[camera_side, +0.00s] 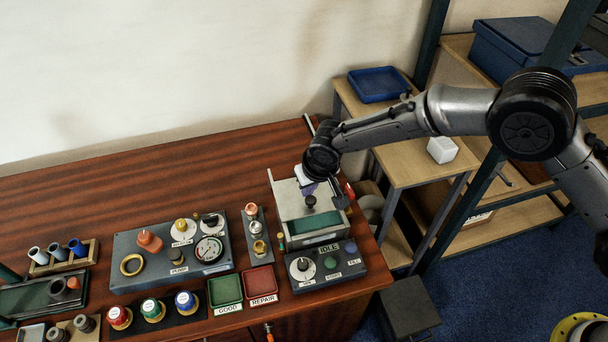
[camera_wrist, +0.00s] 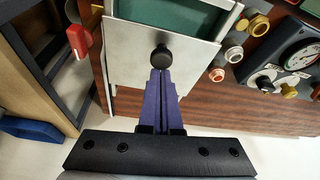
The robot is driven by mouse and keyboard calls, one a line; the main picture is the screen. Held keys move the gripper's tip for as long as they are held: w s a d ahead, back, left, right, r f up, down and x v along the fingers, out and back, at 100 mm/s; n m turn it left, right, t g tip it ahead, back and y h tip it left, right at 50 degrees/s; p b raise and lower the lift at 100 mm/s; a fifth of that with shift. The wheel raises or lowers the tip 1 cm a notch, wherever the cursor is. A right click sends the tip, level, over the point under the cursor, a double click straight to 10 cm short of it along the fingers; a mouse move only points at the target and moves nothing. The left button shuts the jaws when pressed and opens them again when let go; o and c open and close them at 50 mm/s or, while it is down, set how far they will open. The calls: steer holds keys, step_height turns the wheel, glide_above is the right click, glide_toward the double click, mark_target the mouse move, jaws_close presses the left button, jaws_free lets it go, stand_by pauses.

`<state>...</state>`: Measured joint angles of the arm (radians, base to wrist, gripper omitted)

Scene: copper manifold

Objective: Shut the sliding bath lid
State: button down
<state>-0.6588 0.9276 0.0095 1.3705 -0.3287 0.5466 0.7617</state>
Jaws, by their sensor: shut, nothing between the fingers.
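The bath (camera_side: 312,238) is a pale box at the right end of the bench. Its sliding lid (camera_side: 290,200) is a light grey plate with a black knob (camera_side: 310,201). The lid covers the back part, and the green inside shows as an open strip at the front. In the wrist view the lid (camera_wrist: 128,62) has the green interior (camera_wrist: 175,14) beyond it, and the knob (camera_wrist: 161,56) stands right at my fingertips. My gripper (camera_wrist: 160,72) has purple fingers, shut and empty, behind the knob. I cannot tell whether they touch it.
A control box (camera_side: 325,264) with a dial and buttons stands in front of the bath. A red handle (camera_wrist: 79,41) is beside the bath. Green (camera_side: 225,291) and red (camera_side: 260,282) trays and a gauge panel (camera_side: 172,256) lie to the left. The bench's right edge is close.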

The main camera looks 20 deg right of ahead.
mark_target(312, 214)
steer(key=s, duration=0.5)
steer(key=shift+s, duration=0.1)
steer(key=shift+f, duration=0.1)
